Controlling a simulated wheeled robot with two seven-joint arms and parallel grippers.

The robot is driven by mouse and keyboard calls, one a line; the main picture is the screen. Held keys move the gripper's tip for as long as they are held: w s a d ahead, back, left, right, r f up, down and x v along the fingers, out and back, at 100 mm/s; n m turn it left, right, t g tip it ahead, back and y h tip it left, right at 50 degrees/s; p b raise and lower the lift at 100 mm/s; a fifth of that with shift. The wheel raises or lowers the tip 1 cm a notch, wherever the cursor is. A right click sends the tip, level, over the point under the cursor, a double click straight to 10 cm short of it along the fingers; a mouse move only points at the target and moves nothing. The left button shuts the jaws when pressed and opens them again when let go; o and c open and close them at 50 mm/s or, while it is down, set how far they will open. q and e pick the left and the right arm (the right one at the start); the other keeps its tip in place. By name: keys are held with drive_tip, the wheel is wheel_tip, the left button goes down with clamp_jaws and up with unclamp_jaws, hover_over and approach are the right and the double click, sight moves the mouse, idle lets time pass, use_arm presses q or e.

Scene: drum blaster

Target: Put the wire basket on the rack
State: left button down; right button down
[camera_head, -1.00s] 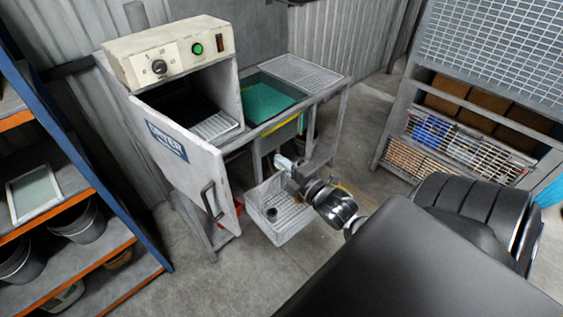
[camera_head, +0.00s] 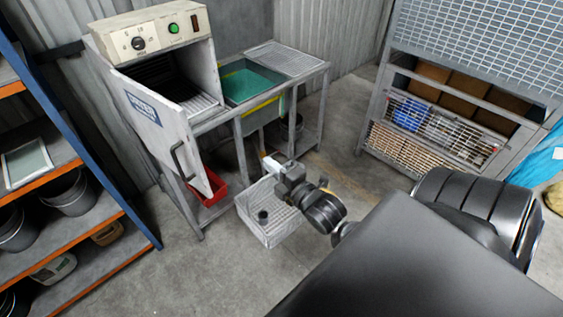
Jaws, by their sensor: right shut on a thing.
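The wire basket (camera_head: 268,232) is a light grey, open-topped mesh box with a small dark cylindrical part (camera_head: 263,217) inside. My right gripper (camera_head: 275,170) is shut on the basket's far rim; the fingertips are partly hidden. The basket hangs clear of the furniture, in front of the bench and right of the machine door. The beige-topped machine (camera_head: 160,45) stands open, with a slatted rack (camera_head: 197,104) inside its dark chamber. My left gripper is not in view.
A bench beside the machine has a green-lined basin (camera_head: 246,84) and a grey grid top (camera_head: 285,58). A red bin (camera_head: 210,188) sits beneath. Shelving with buckets (camera_head: 68,192) is at left, a mesh-fronted cage (camera_head: 430,120) at right. Floor between is open.

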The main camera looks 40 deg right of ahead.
drive_tip(key=w+a+f+b, duration=0.1)
drive_tip(key=a+f+b, duration=0.1)
drive_tip(key=a+b, duration=0.3)
drive_tip(key=w+a+f+b, duration=0.1)
drive_tip(key=a+f+b, duration=0.2)
drive_tip(key=a+b, duration=0.3)
drive_tip(key=shift+w+a+b, duration=0.2)
drive_tip(key=shift+w+b, duration=0.1)
drive_tip(key=shift+w, duration=0.1)
